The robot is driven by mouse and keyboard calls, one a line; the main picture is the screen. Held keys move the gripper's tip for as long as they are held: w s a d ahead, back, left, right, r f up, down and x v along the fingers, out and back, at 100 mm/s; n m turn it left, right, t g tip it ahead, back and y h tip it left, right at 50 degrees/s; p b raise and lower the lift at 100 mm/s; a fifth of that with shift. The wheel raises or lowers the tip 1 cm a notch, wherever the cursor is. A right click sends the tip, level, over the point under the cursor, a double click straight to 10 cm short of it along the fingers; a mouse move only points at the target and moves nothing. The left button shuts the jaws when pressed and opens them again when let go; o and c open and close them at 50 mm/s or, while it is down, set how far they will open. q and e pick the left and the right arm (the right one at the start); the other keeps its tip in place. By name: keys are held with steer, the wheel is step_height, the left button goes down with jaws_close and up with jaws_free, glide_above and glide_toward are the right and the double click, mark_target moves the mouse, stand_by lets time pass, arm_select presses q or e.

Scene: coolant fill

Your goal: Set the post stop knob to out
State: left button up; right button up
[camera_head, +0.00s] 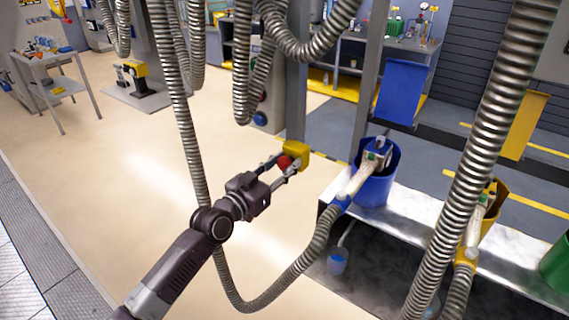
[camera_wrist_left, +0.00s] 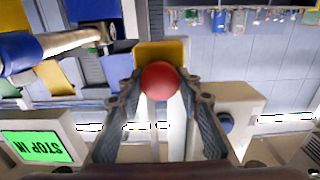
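The post stop knob is a red ball-shaped knob (camera_head: 284,162) on a yellow box (camera_head: 297,151) at the grey post (camera_head: 297,85). In the left wrist view the knob (camera_wrist_left: 160,81) sits in the middle, in front of the yellow box (camera_wrist_left: 160,49). My left gripper (camera_head: 287,165) has its fingertips on both sides of the knob; the left wrist view shows them (camera_wrist_left: 160,87) very close to its edges. I cannot tell whether they press on it. My right gripper is not in view.
Ribbed metal hoses (camera_head: 180,110) hang around the arm, one close to it. To the right, a blue holder (camera_head: 375,185) with a nozzle and a yellow holder (camera_head: 492,215) stand on a metal counter (camera_head: 415,215). The floor (camera_head: 110,165) on the left is clear.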

arm_select(q)
jaws_close()
steer(key=shift+s+a+f, duration=0.15)
steer(key=shift+s+a, duration=0.2)
steer(key=shift+s, duration=0.1)
steer(key=shift+o, duration=2.2)
jaws_free()
steer(key=shift+s, duration=0.1)
steer(key=shift+o, duration=1)
steer(key=shift+a, duration=0.1)
steer(key=shift+s, duration=0.1)
